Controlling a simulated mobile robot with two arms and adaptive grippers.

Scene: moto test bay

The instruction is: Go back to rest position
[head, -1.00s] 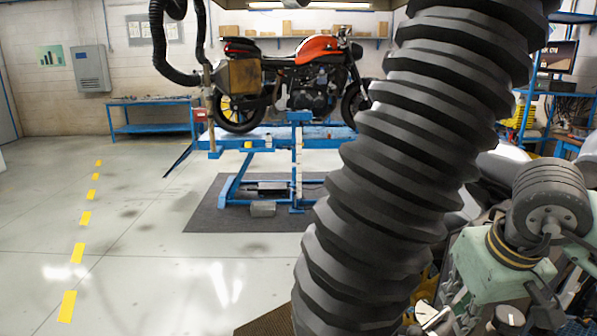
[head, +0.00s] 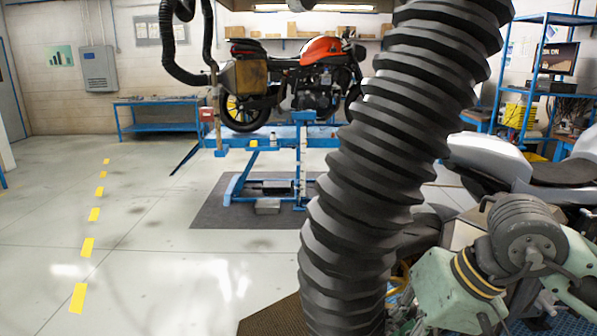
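Neither gripper can be made out in the head view. Mint-green and black arm parts (head: 465,282), which look like my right arm, show at the lower right, with a round black joint at the bend. No part of my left arm is visible. A thick black ribbed tube (head: 390,165) runs from the top right to the bottom centre, close to the camera, and hides much of what is behind it. I cannot tell whether it is part of me.
An orange motorcycle (head: 318,52) stands on a blue lift (head: 270,138) over a dark mat (head: 210,205). A white and black motorcycle (head: 490,155) is at right, near a blue shelf (head: 520,85). A blue bench (head: 160,127) stands at the back wall. The left floor is clear.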

